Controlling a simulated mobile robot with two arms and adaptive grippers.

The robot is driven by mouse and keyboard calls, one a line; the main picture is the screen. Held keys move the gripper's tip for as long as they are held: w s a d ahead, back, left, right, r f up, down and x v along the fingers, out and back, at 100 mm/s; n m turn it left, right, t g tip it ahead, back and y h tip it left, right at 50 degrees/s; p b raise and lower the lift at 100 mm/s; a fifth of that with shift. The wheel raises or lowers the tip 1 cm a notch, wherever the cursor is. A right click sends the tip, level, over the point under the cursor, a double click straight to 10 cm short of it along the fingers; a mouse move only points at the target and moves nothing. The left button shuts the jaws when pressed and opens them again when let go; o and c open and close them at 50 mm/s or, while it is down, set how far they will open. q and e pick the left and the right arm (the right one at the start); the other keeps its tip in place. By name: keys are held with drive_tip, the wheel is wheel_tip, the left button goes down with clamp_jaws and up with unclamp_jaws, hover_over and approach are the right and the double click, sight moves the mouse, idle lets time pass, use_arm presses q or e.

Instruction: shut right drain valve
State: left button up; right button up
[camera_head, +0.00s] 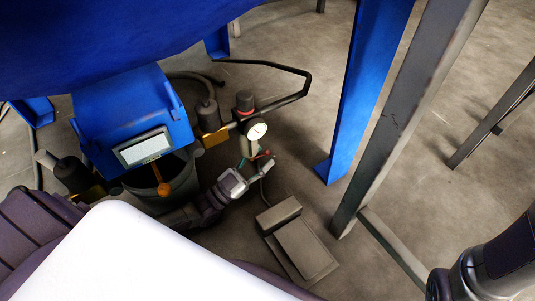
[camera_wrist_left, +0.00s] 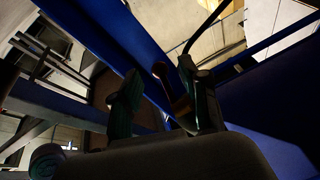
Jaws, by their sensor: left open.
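My left gripper (camera_head: 258,162) reaches in from the lower left, just below the round white pressure gauge (camera_head: 256,131). Its jaws are open; they also show in the wrist view (camera_wrist_left: 156,88), with a dark reddish round-ended rod (camera_wrist_left: 160,72) seen between the fingers. I cannot tell whether they touch it. In the head view a yellow part (camera_head: 215,138), possibly the right drain valve's handle, sits under the right dark cylinder (camera_head: 208,115). Another yellow part (camera_head: 92,194) is by the left dark cylinder (camera_head: 73,174). My right gripper is outside the views.
A blue box with a display (camera_head: 145,148) hangs above a grey bucket (camera_head: 150,195), with an orange knobbed lever in front. A grey foot pedal (camera_head: 298,243) lies on the floor. A blue leg (camera_head: 358,95) and a grey post (camera_head: 405,115) stand to the right.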

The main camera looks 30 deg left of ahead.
sight(268, 150)
use_arm(q)
drive_tip(key=shift+b+x, duration=0.35)
drive_tip(key=shift+x, duration=0.7)
drive_tip(key=shift+w+d+r, duration=0.15)
drive_tip(key=shift+w+d, duration=0.05)
drive_tip(key=shift+w, duration=0.15)
clamp_jaws()
drive_tip(key=shift+r, duration=0.1)
drive_tip(key=shift+r+t+h, duration=0.25)
drive_tip(key=shift+t+h, duration=0.15)
drive_tip(key=shift+t, duration=0.4)
